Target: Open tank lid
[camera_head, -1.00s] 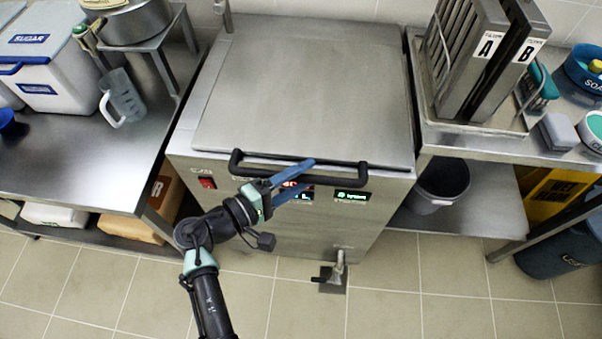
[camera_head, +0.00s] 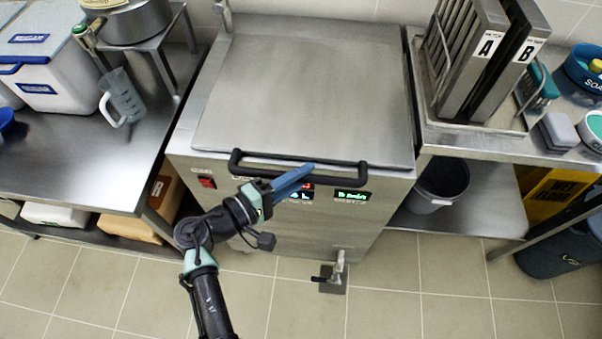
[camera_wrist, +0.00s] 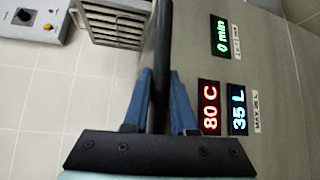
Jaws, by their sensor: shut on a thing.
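The steel tank stands in the middle of the head view, and its flat lid (camera_head: 305,90) lies closed on top. A black bar handle (camera_head: 335,165) runs along the lid's front edge. My gripper (camera_head: 300,172) reaches in from the lower left with blue fingers at the handle. In the wrist view the black handle (camera_wrist: 163,45) passes between my blue fingers (camera_wrist: 163,90), which are shut on it. The tank's front panel has lit displays (camera_wrist: 224,107) reading 80 C, 35 L and 0 min.
A left counter holds a sugar bin (camera_head: 45,60), a measuring jug (camera_head: 122,98) and a pot (camera_head: 135,20). On the right counter stand racks marked A and B (camera_head: 490,60). A drain tap (camera_head: 337,270) sticks out low at the tank's front. The space above the lid looks clear.

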